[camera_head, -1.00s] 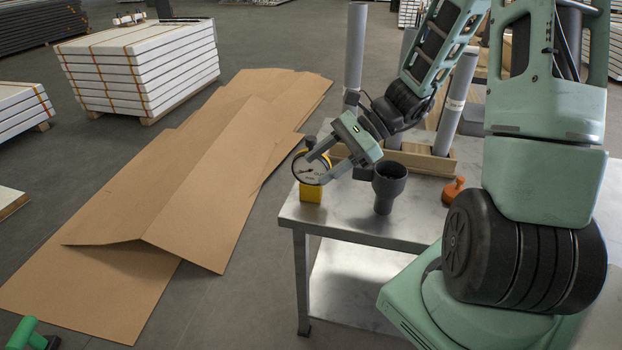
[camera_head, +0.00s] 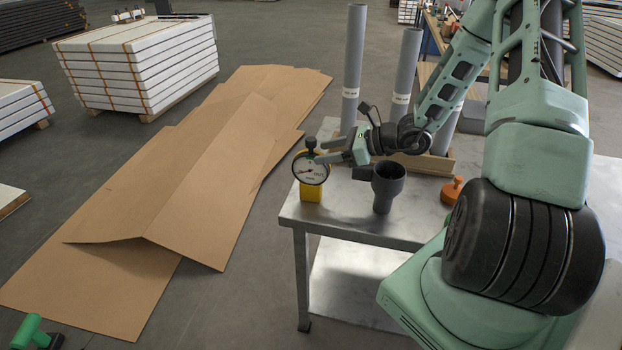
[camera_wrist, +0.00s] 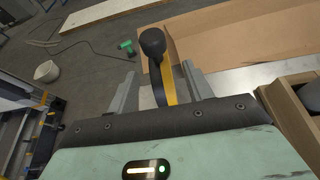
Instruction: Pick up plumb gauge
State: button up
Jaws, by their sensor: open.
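The plumb gauge (camera_head: 309,178) has a round white dial, a black knob on top and a yellow base. It stands upright at the left corner of the metal table (camera_head: 345,222). My gripper (camera_head: 325,152) is open beside the gauge, reaching in from the right. In the wrist view, the gauge (camera_wrist: 166,78) appears edge-on between the two fingers of my gripper (camera_wrist: 160,82), with gaps visible on both sides. I cannot tell whether either finger touches it.
A dark grey pipe fitting (camera_head: 387,188) stands just right of the gauge, below my wrist. An orange object (camera_head: 453,190) lies farther right. Tall grey pipes (camera_head: 353,65) stand in a wooden box (camera_head: 435,163) behind. Cardboard (camera_head: 190,170) covers the floor at left.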

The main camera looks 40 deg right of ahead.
aim_at(295, 159)
jog(key=shift+p+x, duration=0.8)
jog(key=shift+x, duration=2.6)
jog(key=shift+s, duration=0.1)
grip_shut()
